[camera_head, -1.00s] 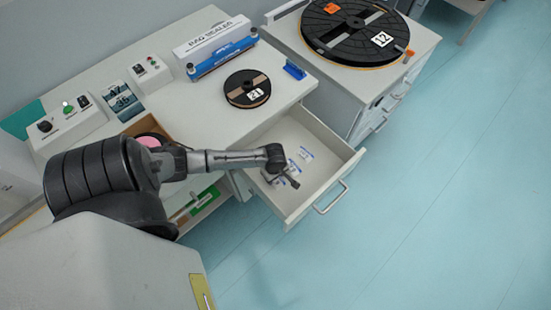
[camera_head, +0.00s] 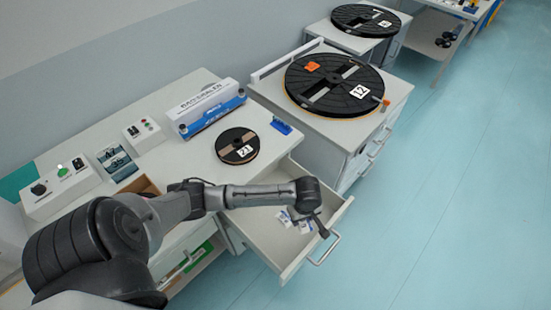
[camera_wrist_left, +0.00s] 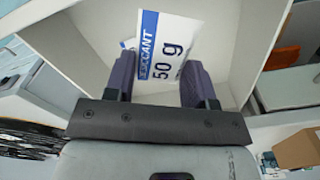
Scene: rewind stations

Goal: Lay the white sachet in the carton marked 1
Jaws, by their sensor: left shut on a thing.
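My left gripper (camera_head: 320,228) is over the open drawer (camera_head: 288,265). In the left wrist view, my left gripper (camera_wrist_left: 158,88) is shut on a white sachet (camera_wrist_left: 178,32) with blue print and "50 g", held between its two fingers. Other white sachets (camera_head: 285,218) show in the drawer, partly hidden by the arm. A second one (camera_wrist_left: 126,24) shows behind the held sachet. My right gripper is not in view. No carton with a readable 1 shows.
A brown open box (camera_head: 146,186) sits on the bench, partly behind my arm. A black reel marked 21 (camera_head: 237,145), a bag sealer box (camera_head: 207,108) and control boxes (camera_head: 60,188) stand there too. A large reel marked 12 (camera_head: 335,85) lies at right. The floor (camera_head: 430,200) is clear.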

